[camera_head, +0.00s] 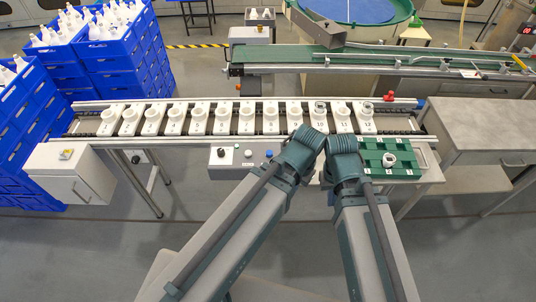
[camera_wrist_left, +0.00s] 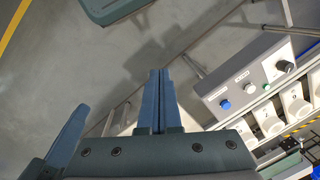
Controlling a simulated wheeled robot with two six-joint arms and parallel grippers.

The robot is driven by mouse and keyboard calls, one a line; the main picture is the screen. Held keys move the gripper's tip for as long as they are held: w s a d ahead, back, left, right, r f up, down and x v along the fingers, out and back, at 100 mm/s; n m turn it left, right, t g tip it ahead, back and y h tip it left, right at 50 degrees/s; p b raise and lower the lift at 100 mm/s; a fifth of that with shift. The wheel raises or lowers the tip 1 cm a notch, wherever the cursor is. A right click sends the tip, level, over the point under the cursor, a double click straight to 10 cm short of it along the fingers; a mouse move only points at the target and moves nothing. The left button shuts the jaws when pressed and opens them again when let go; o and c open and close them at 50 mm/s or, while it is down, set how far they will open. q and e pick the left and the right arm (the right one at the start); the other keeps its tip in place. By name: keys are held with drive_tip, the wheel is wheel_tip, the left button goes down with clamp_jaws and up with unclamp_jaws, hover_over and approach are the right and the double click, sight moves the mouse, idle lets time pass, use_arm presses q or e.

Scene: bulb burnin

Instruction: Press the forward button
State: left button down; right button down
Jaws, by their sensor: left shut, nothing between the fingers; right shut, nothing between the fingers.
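A grey control box (camera_head: 240,158) stands at the front of the conveyor, left of my arms. Its top carries a black knob (camera_head: 221,153), a pale button (camera_head: 248,153) and a blue button (camera_head: 269,153). In the left wrist view the same box (camera_wrist_left: 262,82) is at upper right, with the blue button (camera_wrist_left: 225,104), pale button (camera_wrist_left: 250,88) and black knob (camera_wrist_left: 287,66). Its labels are too small to read. My left gripper (camera_wrist_left: 159,72) is shut, empty and apart from the box. My right gripper (camera_head: 342,143) is shut; its fingertips are mostly hidden in the head view.
A conveyor (camera_head: 90,119) carries a row of numbered white holders. A green tray (camera_head: 375,160) sits right of my arms. Blue crates (camera_head: 125,60) with white bottles stand at left. A grey bench (camera_head: 480,125) is at right. Open floor lies in front.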

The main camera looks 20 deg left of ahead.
use_arm(q)
drive_tip(key=w+a+f+n+t+y+b, duration=0.1)
drive_tip(key=w+a+f+b, duration=0.15)
drive_tip(key=w, duration=0.35)
drive_tip(key=w+a+f+n+t+y+b, duration=0.1)
drive_tip(key=w+a+n+t+y+b, duration=0.15)
drive_tip(key=w, duration=0.25)
drive_tip(key=n+t+y+b, duration=0.2)
drive_tip(key=y+b, duration=0.1)
drive_tip(key=b, duration=0.2)
hover_over(271, 154)
drive_tip(key=shift+s+a+r+h, duration=0.1)
drive_tip(key=shift+r+h, duration=0.05)
drive_tip(key=shift+h, duration=0.1)
wheel_tip(271, 154, down, 9)
drive_tip(key=b, duration=0.8)
drive_tip(key=shift+b, duration=0.3)
drive_tip(key=shift+f+b, duration=0.35)
drive_tip(key=shift+b, duration=0.05)
